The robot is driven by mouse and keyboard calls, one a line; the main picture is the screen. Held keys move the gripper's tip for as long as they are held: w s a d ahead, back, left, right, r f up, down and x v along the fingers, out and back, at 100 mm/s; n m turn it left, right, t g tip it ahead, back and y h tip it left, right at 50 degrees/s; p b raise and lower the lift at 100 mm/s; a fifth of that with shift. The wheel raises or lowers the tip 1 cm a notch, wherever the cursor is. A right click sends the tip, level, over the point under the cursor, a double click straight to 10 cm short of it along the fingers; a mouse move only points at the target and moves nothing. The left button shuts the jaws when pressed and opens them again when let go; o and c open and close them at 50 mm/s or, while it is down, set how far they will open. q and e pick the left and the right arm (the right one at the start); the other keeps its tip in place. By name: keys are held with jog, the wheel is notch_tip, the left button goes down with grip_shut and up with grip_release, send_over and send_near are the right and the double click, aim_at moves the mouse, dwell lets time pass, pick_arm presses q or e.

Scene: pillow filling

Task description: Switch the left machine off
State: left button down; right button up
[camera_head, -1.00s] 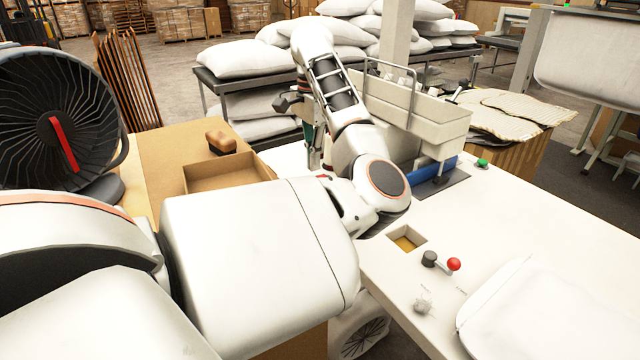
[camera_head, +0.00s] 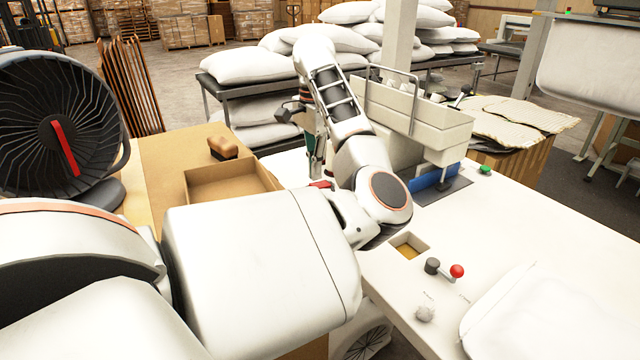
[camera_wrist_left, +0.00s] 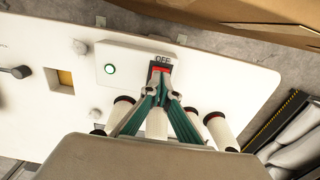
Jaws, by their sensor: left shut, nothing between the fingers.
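In the left wrist view, a white machine box (camera_wrist_left: 122,81) carries a red switch (camera_wrist_left: 161,67) labelled OFF and a round, pale green-lit button (camera_wrist_left: 110,69). My left gripper (camera_wrist_left: 159,83) is shut and empty, its green fingers converging at the red switch's lower edge. I cannot tell whether the tips touch or press it. In the head view my left gripper (camera_head: 316,163) points down at the white table's far left edge, partly hidden by my own arm. A small red part (camera_head: 320,184) shows beside it. My right gripper is not in view.
White spools with dark red ends (camera_wrist_left: 221,130) stand close around the fingers. The white table (camera_head: 540,228) holds a red-knobbed lever (camera_head: 457,271), a green button (camera_head: 485,169) and a white pillow (camera_head: 520,315). A cardboard tray (camera_head: 228,184) and a black fan (camera_head: 55,125) are left.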

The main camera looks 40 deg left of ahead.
pick_arm(q)
jog(key=shift+f+b, duration=0.6)
jog(key=shift+f, duration=0.5)
dwell(1.1)
jog(key=shift+r, duration=0.1)
jog(key=shift+r+p, duration=2.45)
jog(key=shift+r, duration=1.05)
jog(key=shift+f, duration=0.1)
